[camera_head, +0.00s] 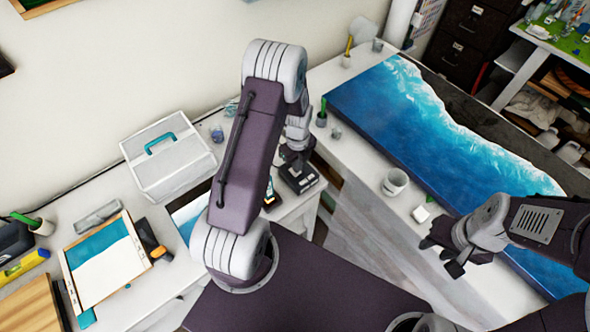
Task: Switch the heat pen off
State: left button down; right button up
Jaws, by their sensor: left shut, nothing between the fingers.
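A small black box (302,182) with light details on its top sits at the right end of the left table. It may be the heat pen's unit, but its switch is too small to make out. My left gripper (291,160) points down at the box's back-left side, shut and empty; I cannot tell whether it touches the box. A small dark item with a light face (270,198) lies just left of the box, partly behind my arm. No pen shape is clear. My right gripper (441,258) is open and empty, in front of the blue resin panel.
The blue wave panel (400,115) fills the right table, with a white cup (395,182) at its front edge. A white case (168,158), a framed picture (105,262) and an orange-black tool (153,240) are on the left table.

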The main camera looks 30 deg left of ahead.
pick_arm(q)
jog(key=shift+f+b, duration=0.7)
jog(key=shift+f, duration=0.2)
jog(key=shift+r, duration=0.15)
notch_tip(320, 180, up, 7)
jog(key=p, duration=0.6)
dwell(0.6)
